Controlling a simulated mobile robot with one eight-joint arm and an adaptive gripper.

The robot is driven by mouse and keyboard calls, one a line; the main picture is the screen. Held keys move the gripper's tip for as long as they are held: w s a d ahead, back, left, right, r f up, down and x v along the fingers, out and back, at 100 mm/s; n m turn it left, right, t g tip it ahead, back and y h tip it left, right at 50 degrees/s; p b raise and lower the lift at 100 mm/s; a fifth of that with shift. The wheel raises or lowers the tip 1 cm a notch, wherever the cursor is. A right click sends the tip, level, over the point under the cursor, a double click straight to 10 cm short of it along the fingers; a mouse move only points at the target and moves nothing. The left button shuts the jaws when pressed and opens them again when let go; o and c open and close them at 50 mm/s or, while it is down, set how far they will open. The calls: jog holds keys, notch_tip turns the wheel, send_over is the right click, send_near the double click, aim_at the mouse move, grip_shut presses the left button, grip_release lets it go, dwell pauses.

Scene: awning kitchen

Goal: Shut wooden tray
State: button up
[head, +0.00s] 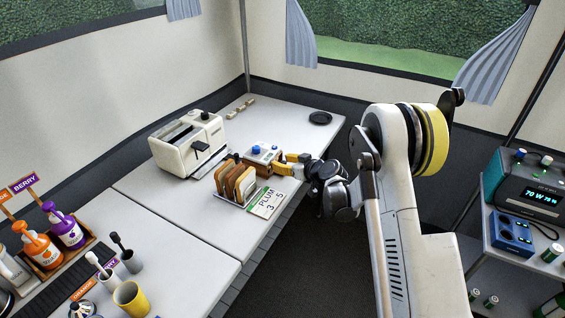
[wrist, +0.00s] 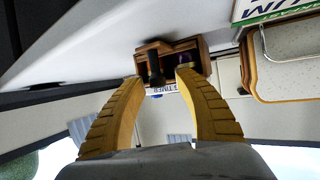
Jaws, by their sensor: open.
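A small wooden tray (wrist: 203,50) shows in the upper middle of the wrist view. It appears open, with a dark upright piece and a purplish piece inside. In the head view, a brown wooden part (head: 262,170), likely the same tray, sits at the front of a small white unit with blue knobs (head: 262,153). My gripper (wrist: 160,78) is open, with its yellow fingers spread on either side of the tray in the picture. I cannot tell whether they touch it. In the head view my gripper (head: 288,157) is at the right side of the unit, over the table.
A rack with brown slabs (head: 235,183) and a PLUM card (head: 267,202) stand close in front of the unit. A cream toaster (head: 188,145) is to the left. A black round disc (head: 320,118) lies behind. The table's right edge runs beside my arm.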

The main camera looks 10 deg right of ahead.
jog(key=v, duration=1.1)
jog(key=shift+s+d, duration=0.2)
jog(key=shift+s, duration=0.15)
jog(key=shift+r, duration=0.15)
jog(key=s+a+r+m+g+h, duration=0.2)
jog(key=s+r+g+h, duration=0.1)
jog(key=s+r, duration=1)
jog(key=s+d+m+h, duration=0.2)
jog(key=s, duration=0.9)
jog(key=s+d+m+g+h, duration=0.1)
jog(key=s+d+m+h, duration=0.1)
jog(key=s, duration=0.9)
jog(key=shift+d, duration=0.3)
jog(key=shift+r, duration=0.1)
